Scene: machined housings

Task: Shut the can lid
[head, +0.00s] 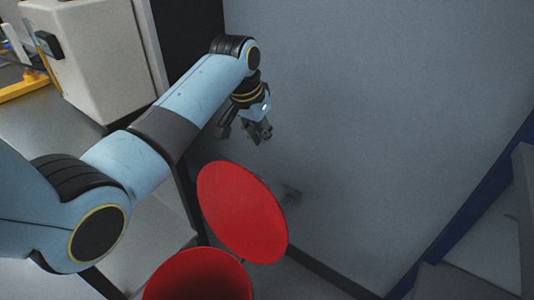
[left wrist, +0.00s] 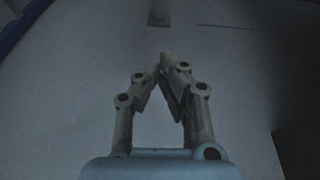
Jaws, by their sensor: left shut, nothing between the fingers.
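A red can (head: 197,277) stands at the bottom of the head view, cut off by the frame's lower edge. Its round red lid (head: 243,212) stands raised and tilted up at the can's far right side, so the can's mouth is open. My left gripper (head: 266,138) is above and beyond the lid, close to the grey wall, and apart from the lid. In the left wrist view the fingers (left wrist: 163,62) are closed together with nothing between them. The can and lid do not show in that view. My right gripper is not in view.
A pale cabinet (head: 95,55) stands at the back left. Grey steps or ledges with a blue edge (head: 470,200) are at the right.

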